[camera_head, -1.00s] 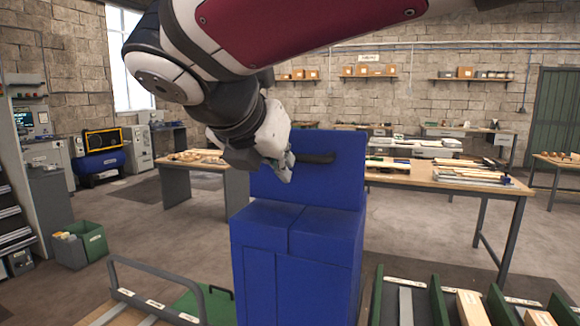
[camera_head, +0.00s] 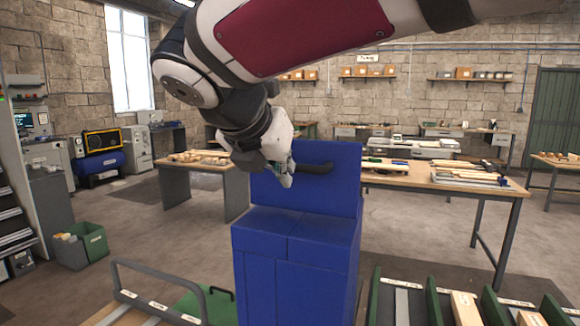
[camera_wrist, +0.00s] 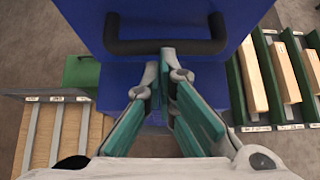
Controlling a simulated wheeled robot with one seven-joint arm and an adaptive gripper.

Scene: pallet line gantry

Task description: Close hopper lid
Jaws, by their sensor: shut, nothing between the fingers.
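The blue hopper (camera_head: 297,260) stands in the middle of the head view. Its blue lid (camera_head: 335,200) is raised, standing up at the back of the hopper top. A black bar handle (camera_head: 315,168) is on the lid's face; it also shows across the top of the wrist view (camera_wrist: 165,46). My gripper (camera_head: 286,178) is in front of the lid, at the left end of the handle in the head view. In the wrist view my gripper's fingertips (camera_wrist: 168,62) are together, just below the handle bar. Whether they touch the handle or lid is unclear.
Green-sided racks with wooden pieces (camera_head: 465,305) stand at the right front. A grey rail frame (camera_head: 165,285) is at the left front. A workbench (camera_head: 440,180) stands behind the hopper. Open floor (camera_head: 140,240) lies to the left.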

